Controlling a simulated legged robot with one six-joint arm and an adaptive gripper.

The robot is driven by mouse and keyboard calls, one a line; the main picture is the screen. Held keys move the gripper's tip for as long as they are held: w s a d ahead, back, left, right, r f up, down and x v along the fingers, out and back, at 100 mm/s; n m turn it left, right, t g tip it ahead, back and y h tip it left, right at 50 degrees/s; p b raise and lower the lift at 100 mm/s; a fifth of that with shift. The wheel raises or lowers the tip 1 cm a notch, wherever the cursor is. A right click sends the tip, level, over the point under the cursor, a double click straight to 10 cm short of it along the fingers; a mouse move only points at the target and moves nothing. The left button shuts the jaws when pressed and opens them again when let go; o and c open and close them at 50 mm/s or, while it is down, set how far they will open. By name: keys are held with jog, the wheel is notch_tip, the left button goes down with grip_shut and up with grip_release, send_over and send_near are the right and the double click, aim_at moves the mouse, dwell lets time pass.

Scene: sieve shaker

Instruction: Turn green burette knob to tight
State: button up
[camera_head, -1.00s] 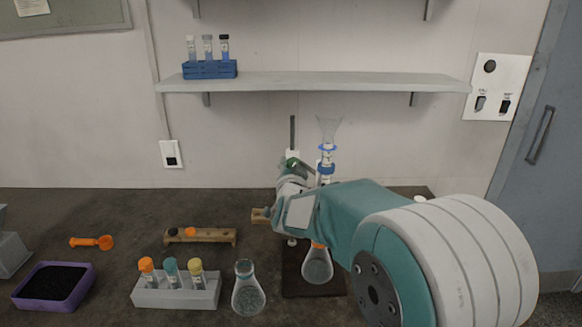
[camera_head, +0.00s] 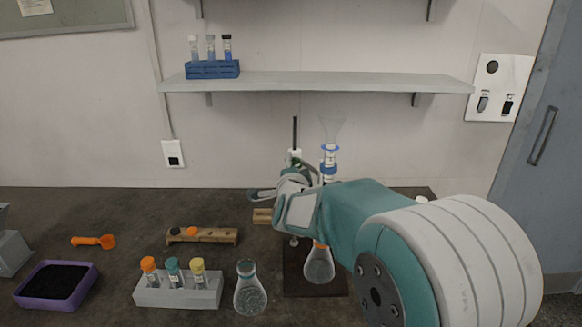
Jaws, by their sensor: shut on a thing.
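The burette (camera_head: 328,160) stands upright at the centre right, with a clear funnel top and blue rings. A small green part, the burette knob (camera_head: 296,161), shows just above my gripper (camera_head: 284,180). My gripper is at the burette's left side, shut on the knob; one finger part sticks out to the left and another up to the right. My wrist and teal arm hide the knob's far side and the burette's lower middle. A conical flask (camera_head: 319,265) with an orange ring stands on the dark stand base below the burette.
Another flask (camera_head: 250,290), a white rack (camera_head: 180,293) of capped tubes, a wooden holder (camera_head: 203,235), an orange scoop (camera_head: 95,241) and a purple tray (camera_head: 30,295) stand to the left. A shelf (camera_head: 320,81) hangs above the burette.

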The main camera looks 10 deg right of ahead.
jog(key=shift+d+r+m, duration=0.1)
jog(key=shift+d+m, duration=0.05)
jog(key=shift+m, duration=1.75)
jog(key=o, duration=1.2)
jog(key=shift+d, duration=0.25)
jog(key=shift+s+a, duration=0.1)
jog(key=shift+a, duration=0.2)
jog(key=s, duration=0.3)
jog(key=s+a, duration=0.1)
jog(key=s, duration=0.3)
jog(key=s+a, duration=0.1)
jog(key=s, duration=0.3)
jog(key=shift+s, duration=0.25)
